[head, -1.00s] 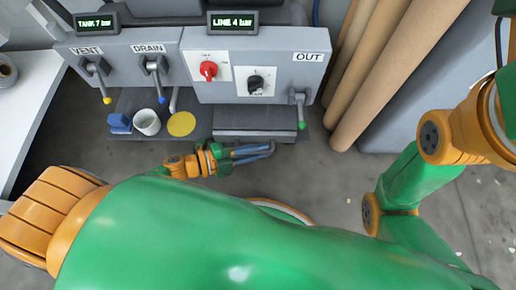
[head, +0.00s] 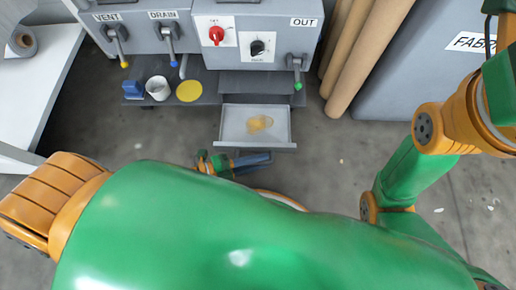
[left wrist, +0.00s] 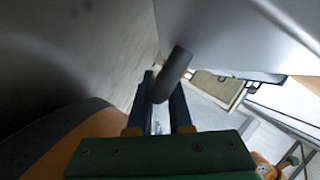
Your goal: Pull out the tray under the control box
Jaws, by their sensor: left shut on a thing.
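The tray (head: 240,130) under the control box (head: 258,30) is slid out toward me, with its inside in view. A yellowish-tan patch (head: 260,123) lies on its floor. My left gripper (head: 252,160) is at the tray's front edge. In the left wrist view, the gripper (left wrist: 162,100) is shut on a dark round bar (left wrist: 174,72), the tray's handle, between its two fingers. In the head view the handle is hidden or cannot be made out. My right arm shows at the right, but its gripper is out of view.
A blue block (head: 134,90), a white cup (head: 158,88) and a yellow disc (head: 189,91) sit on the shelf left of the tray. VENT, DRAIN and OUT levers hang above. Brown rolls (head: 365,50) and a grey FABRIC bin (head: 425,75) stand right.

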